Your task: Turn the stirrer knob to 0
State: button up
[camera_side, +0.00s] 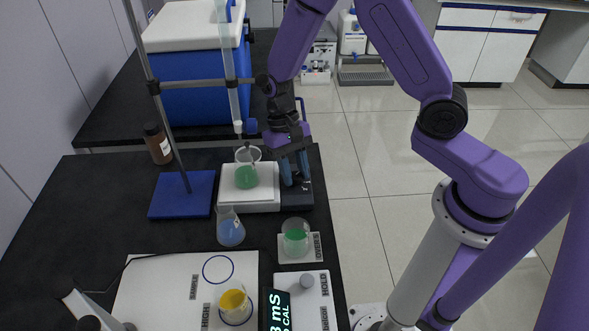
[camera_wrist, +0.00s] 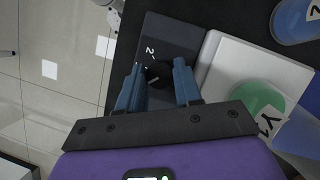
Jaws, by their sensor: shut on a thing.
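The stirrer has a white plate (camera_side: 262,203) and a dark control panel (camera_side: 305,198) at its right end. In the wrist view the panel (camera_wrist: 172,32) shows a printed "2" beside the round black stirrer knob (camera_wrist: 162,68). A short light line shows on the knob's face; which number it points to cannot be told. My gripper (camera_wrist: 159,76) has its two blue fingers on either side of the knob and is shut on it. In the side view my gripper (camera_side: 294,182) reaches down onto the panel, and the knob is hidden behind the fingers.
A beaker of green liquid (camera_side: 246,178) stands on the white plate, under a burette (camera_side: 229,70) held on a stand with a blue base (camera_side: 182,196). A blue-liquid flask (camera_side: 230,232) and another green beaker (camera_side: 296,238) stand in front. Floor lies to the right.

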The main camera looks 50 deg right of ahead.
jog(key=o, duration=0.8)
jog(key=shift+c, duration=0.2)
jog(key=shift+r, duration=0.1)
jog(key=v, duration=1.7)
jog(key=shift+r, duration=0.2)
jog(key=shift+s, duration=0.1)
jog(key=s+d+n+t, duration=0.1)
jog(key=s+n+t, duration=0.1)
jog(key=s+n, duration=0.6)
jog(key=s+d+n+t+h, duration=0.1)
jog(key=s+n, duration=0.7)
jog(key=s, duration=1)
jog(key=shift+d+f+t, duration=0.35)
jog(key=shift+d+t, duration=0.35)
jog(key=shift+t, duration=0.1)
